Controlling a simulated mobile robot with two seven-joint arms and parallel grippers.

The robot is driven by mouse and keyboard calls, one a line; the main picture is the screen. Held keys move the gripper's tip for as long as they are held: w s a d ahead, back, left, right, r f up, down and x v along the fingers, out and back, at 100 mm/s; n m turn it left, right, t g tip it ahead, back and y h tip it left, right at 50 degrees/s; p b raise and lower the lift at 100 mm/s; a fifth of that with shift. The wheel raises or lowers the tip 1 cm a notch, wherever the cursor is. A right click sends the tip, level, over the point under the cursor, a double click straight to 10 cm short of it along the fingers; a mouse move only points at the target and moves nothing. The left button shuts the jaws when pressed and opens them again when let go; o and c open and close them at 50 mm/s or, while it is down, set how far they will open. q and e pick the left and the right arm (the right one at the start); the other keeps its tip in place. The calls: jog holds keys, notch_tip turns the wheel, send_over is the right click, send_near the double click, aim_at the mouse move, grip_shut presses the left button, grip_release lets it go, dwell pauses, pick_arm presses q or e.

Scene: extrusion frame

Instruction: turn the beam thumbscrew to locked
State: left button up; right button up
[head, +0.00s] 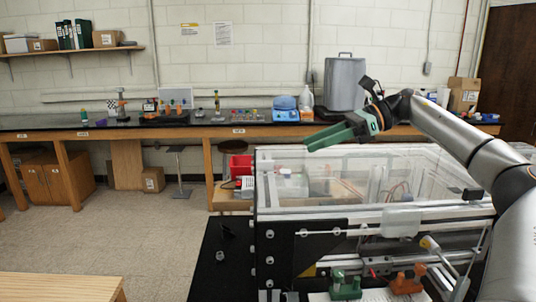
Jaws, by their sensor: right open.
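The extrusion frame (262,240) stands in front of me, with clear panels on top and metal rails along its front. I cannot tell which part is the beam thumbscrew; small knobs and fittings sit on the front rails. A green fitting (345,286) and an orange fitting (406,283) sit low at the front. A rod with a pale yellow end (429,243) leans at the right. My right gripper (318,139), with green fingers, is open and empty above the frame's far edge, apart from it and pointing left. My left gripper is out of view.
A long bench (190,130) with bottles, boxes and a grey bin (345,84) runs along the back wall. A red crate (240,166) is behind the frame's left side. A wooden tabletop (60,287) is at the lower left. The floor at left is clear.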

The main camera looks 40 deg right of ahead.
aim_at(265, 161)
jog(key=shift+w+d, duration=0.15)
jog(key=shift+w, duration=0.15)
pick_arm(q)
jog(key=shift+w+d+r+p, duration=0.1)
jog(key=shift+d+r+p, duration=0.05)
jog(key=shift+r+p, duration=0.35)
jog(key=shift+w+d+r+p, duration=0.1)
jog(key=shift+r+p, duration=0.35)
jog(key=shift+p, duration=0.05)
pick_arm(e)
jog(key=x, duration=1.2)
jog(key=shift+c, duration=0.3)
grip_shut()
